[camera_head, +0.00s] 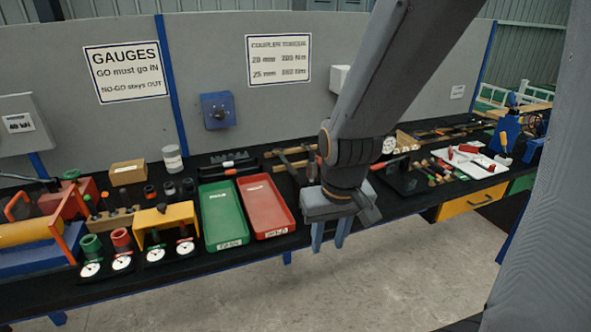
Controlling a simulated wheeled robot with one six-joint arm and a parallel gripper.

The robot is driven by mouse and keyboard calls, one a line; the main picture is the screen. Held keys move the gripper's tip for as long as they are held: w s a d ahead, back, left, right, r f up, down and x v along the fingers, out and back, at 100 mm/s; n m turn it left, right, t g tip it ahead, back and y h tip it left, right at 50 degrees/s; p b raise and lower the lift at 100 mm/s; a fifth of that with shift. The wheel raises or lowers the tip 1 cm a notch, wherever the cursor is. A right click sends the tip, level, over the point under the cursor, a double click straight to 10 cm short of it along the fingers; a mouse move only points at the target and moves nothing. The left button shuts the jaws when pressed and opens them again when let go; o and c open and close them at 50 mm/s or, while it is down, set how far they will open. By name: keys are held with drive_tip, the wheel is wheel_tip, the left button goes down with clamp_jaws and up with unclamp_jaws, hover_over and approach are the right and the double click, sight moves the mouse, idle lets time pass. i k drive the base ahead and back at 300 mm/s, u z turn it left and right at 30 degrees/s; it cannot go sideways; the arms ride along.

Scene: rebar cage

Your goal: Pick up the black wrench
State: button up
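My gripper (330,238) hangs in front of the bench edge, right of the red tray, with its two blue-grey fingers pointing down. The fingers are apart with floor visible between them, and nothing shows between them. A long black tool with orange-red parts (229,168) lies behind the green and red trays, to the left of my gripper; it may be the black wrench, but I cannot tell for certain. Dark tools (291,164) lie across wooden bars just behind my gripper, too small to identify. My arm hides part of the bench behind it.
The green tray (207,219) and red tray (287,209) look empty. Gauges with round dials (123,262) stand at left beside a yellow block (166,216). A black tray (408,184) and a white tray (492,168) with tools lie at right. The floor in front is clear.

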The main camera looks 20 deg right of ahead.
sight(291, 170)
drive_tip(key=z, duration=0.45)
drive_tip(key=i, duration=0.45)
drive_tip(key=u, duration=0.65)
drive_tip(key=i, duration=1.05)
